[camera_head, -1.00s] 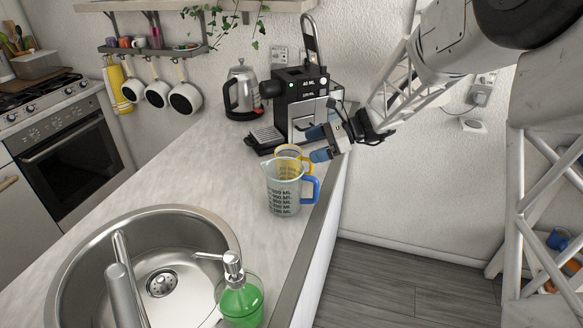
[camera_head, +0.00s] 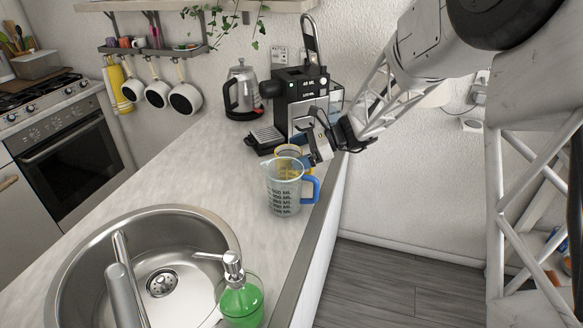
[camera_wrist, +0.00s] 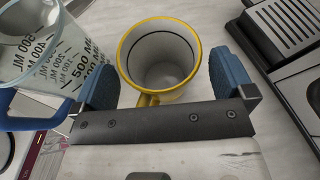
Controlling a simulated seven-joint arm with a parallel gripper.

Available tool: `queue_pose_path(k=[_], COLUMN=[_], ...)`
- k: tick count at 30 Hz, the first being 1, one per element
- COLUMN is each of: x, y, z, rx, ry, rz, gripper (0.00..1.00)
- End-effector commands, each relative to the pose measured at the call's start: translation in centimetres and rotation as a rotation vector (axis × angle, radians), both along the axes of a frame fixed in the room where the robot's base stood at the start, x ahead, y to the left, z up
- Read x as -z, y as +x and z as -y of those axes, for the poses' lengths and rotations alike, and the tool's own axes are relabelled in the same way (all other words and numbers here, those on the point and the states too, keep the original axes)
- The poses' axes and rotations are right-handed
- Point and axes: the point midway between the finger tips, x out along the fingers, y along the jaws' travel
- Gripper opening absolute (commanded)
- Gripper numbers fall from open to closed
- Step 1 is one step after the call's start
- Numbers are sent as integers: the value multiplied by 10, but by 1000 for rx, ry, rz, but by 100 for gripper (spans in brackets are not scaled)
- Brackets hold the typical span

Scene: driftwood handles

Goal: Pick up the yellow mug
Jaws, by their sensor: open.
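The yellow mug (camera_wrist: 160,62) is white inside with a yellow rim, and stands upright on the counter in the wrist view. Its yellow handle points toward my gripper's palm. In the head view the mug (camera_head: 288,151) is mostly hidden behind the clear measuring cup. My gripper (camera_wrist: 165,82) is open, with one blue fingertip on each side of the mug. I cannot tell whether either finger touches it. In the head view my gripper (camera_head: 312,147) is just right of and above the mug.
The measuring cup (camera_head: 284,190) with a blue handle stands right beside the mug, close to my left finger in the wrist view (camera_wrist: 45,55). A coffee machine (camera_head: 308,95) stands behind. A soap bottle (camera_head: 240,300) and sink (camera_head: 75,270) are nearer. The counter (camera_head: 200,165) is clear to the left.

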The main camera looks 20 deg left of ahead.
Motion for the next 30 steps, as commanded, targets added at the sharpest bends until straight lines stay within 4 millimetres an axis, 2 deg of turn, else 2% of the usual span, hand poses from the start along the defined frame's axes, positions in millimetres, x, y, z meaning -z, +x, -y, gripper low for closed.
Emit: queue_pose_path(k=[10,23,24,30], x=[0,0,0,-1], y=[0,0,0,0], z=[0,0,0,0], rx=[0,0,0,0], ry=[0,0,0,0], rz=[0,0,0,0], gripper=[100,36,33,33])
